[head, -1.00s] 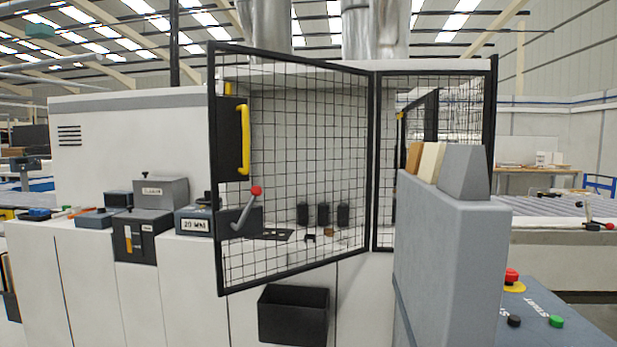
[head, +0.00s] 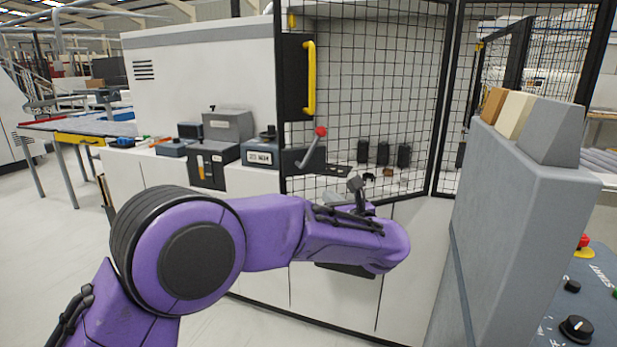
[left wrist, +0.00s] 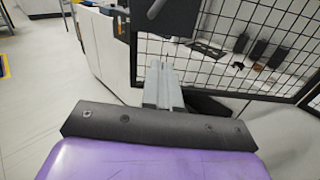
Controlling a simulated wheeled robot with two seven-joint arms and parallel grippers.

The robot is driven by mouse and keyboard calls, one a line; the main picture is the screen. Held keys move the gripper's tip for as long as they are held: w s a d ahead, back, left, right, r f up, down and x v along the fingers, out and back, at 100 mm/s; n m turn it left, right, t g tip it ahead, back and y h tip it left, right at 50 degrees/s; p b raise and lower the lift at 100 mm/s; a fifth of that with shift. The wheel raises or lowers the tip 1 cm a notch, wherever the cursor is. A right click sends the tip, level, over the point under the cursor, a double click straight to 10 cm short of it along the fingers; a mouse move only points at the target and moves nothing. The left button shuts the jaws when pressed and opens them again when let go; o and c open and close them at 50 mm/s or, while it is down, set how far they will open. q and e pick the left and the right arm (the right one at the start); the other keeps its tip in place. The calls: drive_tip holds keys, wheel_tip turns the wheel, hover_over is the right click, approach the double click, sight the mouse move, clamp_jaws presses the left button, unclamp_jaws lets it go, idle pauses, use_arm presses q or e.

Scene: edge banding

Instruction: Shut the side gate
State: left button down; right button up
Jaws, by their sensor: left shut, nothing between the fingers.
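The side gate (head: 370,90) is a black-framed mesh panel. It stands open, swung out from the machine, with its free edge on the left and its hinge side at the right post. It carries a black plate with a yellow handle (head: 309,80). A lever with a red knob (head: 320,131) shows near its lower left. My left gripper (head: 345,194) is near the gate's lower edge, partly hidden by my purple forearm. In the left wrist view its grey fingers (left wrist: 157,76) are together and empty, pointing toward the gate's lower left corner (left wrist: 134,80). Contact cannot be told. My right gripper is not in view.
A grey housing (head: 520,200) stands close on the right, with blocks on top. A control panel (head: 590,290) with a red button is beside it. Labelled boxes (head: 228,125) sit on the machine ledge at left. Open floor (head: 45,260) lies at the far left.

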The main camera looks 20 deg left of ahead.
sight(304, 175)
use_arm(q)
drive_tip(key=shift+n, duration=0.3)
drive_tip(key=p+x, duration=0.5)
drive_tip(key=x, duration=0.8)
drive_tip(key=shift+p, duration=0.4)
drive_tip(key=shift+w+a, duration=0.4)
drive_tip(key=shift+w, duration=0.05)
drive_tip(key=shift+f, duration=0.15)
